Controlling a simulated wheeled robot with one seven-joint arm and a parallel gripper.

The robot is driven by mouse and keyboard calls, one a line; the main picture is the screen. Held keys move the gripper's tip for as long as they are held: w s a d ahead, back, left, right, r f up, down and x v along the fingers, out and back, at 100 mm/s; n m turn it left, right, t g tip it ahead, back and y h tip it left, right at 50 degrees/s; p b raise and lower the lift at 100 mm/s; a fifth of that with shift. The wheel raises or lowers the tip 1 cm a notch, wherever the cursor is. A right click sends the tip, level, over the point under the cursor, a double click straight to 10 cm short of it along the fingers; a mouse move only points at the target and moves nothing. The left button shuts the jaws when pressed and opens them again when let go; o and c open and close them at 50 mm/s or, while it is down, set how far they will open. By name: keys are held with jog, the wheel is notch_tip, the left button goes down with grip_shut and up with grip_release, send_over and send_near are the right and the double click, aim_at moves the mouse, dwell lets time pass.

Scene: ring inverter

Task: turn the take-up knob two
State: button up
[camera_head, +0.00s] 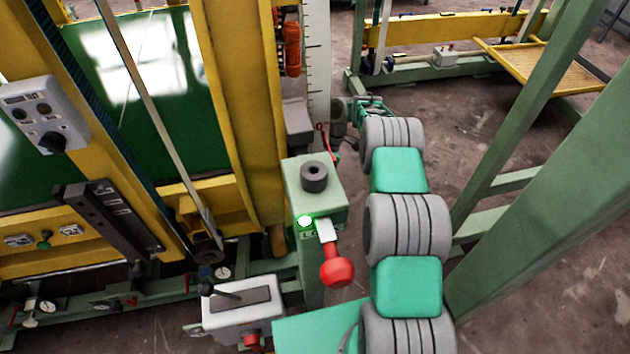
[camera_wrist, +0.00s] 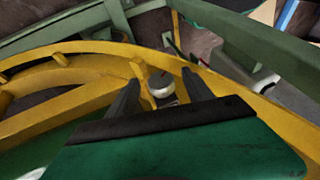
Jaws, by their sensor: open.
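I cannot tell for sure which part is take-up knob two, as no readable label marks it. In the wrist view my gripper (camera_wrist: 160,92) is open, with two dark fingers apart. A small pale round part (camera_wrist: 161,87), possibly a knob, shows between the fingertips; I cannot tell how far beyond them it is. In the head view a black knob (camera_head: 52,142) sits on a grey control box (camera_head: 42,112) at the left. A dark round cap (camera_head: 314,176) stands on a green box (camera_head: 300,190). My gripper is not clearly seen in the head view.
A yellow curved frame (camera_wrist: 70,72) and green beams (camera_wrist: 240,35) surround my gripper in the wrist view. A green post (camera_head: 535,110) rises at the right.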

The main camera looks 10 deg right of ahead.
jog(key=p+v, duration=0.8)
jog(key=p, duration=0.1)
jog(key=shift+s+f, duration=0.1)
